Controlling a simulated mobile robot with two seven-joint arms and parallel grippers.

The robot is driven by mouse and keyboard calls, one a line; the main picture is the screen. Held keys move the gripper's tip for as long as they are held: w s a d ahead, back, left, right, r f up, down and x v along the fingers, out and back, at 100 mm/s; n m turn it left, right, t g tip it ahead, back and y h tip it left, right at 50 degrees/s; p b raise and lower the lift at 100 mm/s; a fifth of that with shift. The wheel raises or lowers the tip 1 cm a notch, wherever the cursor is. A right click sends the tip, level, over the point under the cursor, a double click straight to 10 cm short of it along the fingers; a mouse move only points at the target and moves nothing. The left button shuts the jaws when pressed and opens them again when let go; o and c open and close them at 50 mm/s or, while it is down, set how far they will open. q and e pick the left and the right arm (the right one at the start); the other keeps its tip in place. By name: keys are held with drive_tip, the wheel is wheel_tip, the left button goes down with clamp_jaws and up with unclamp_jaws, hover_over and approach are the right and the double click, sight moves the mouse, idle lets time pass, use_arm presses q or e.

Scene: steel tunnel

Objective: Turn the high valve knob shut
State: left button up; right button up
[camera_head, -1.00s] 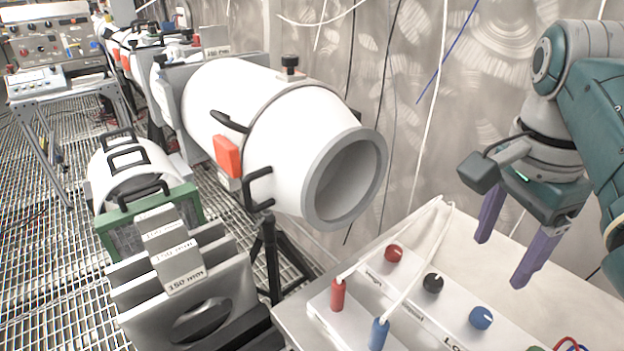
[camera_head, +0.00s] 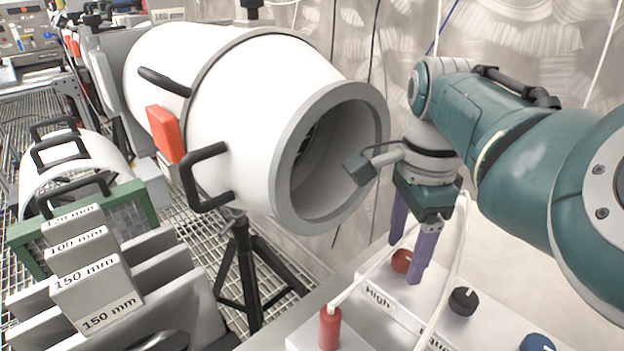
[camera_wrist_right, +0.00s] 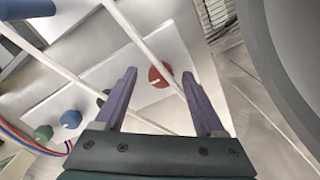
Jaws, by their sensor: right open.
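The high valve knob is the red round knob (camera_head: 402,261) on the white panel, beside the label "High". My right gripper (camera_head: 408,262) has two purple fingers pointing down. They are open and hold nothing. In the head view the fingers stand around the red knob and partly cover it; the wrist view shows the knob still apart from both fingers (camera_wrist_right: 164,85). My left gripper is out of view.
A black knob (camera_head: 463,301) and a blue knob (camera_head: 537,343) sit along the same panel. A red plug (camera_head: 330,327) with a white cable stands near the red knob; white cables cross close to the gripper. A large white tube (camera_head: 250,110) with a grey rim stands close behind.

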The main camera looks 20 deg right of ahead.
drive_tip(key=shift+f, duration=0.4)
drive_tip(key=shift+w, duration=0.1)
clamp_jaws()
